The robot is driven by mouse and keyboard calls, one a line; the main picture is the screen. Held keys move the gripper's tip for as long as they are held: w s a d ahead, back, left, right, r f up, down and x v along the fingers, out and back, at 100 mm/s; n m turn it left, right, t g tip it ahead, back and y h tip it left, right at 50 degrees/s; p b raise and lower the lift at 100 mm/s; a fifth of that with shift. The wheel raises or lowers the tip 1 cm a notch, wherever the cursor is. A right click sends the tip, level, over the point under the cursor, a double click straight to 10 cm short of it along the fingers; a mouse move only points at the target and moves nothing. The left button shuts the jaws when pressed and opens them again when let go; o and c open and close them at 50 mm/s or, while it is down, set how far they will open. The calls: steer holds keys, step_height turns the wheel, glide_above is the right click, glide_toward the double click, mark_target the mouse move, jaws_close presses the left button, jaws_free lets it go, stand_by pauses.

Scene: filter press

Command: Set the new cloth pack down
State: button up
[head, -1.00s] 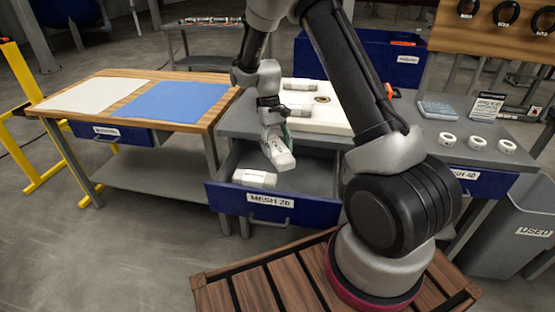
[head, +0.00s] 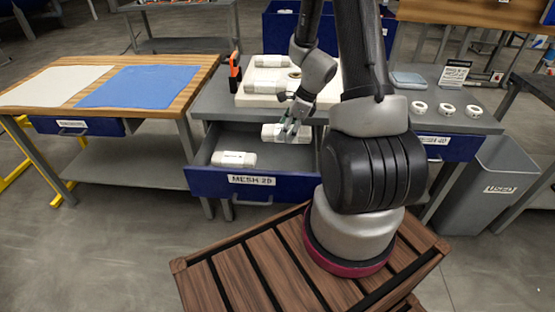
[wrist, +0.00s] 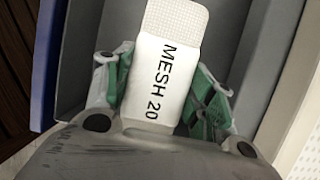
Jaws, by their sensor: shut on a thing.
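My gripper (head: 290,133) is shut on a white cloth pack (wrist: 165,75), with green pads on both sides of it. The pack reads MESH 20 in the wrist view and also shows in the head view (head: 271,132). It is over the open blue MESH 20 drawer (head: 200,182), near its back right. The wrist view shows grey drawer interior around the pack; I cannot tell how high above the floor it is. A second white pack (head: 233,159) lies in the drawer, left of my gripper. The gripper's fingertips are partly hidden by the pack.
A white board (head: 250,97) with white packs (head: 268,61) lies on the grey bench behind the drawer. An orange and black tool (head: 235,72) stands at its left.

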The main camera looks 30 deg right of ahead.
step_height(320, 180, down, 14)
steer(key=shift+r, duration=0.1)
stand_by(0.4)
steer(key=o, duration=1.1)
steer(key=shift+c, duration=0.2)
